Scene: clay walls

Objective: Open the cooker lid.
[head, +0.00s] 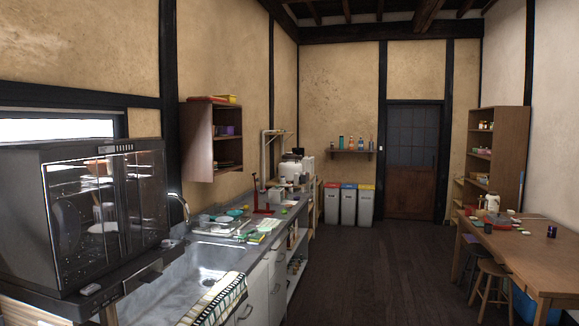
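A white rounded appliance (292,167), which looks like the cooker, stands toward the far end of the long counter on the left. It has a darker top part, and its lid looks closed, but it is too small to be certain. A smaller white item (286,181) partly covers its lower front. Neither of my grippers shows in the head view.
Bins (348,205) stand beyond. The table (530,248) and stools (490,278) are right. The middle floor (370,275) is clear.

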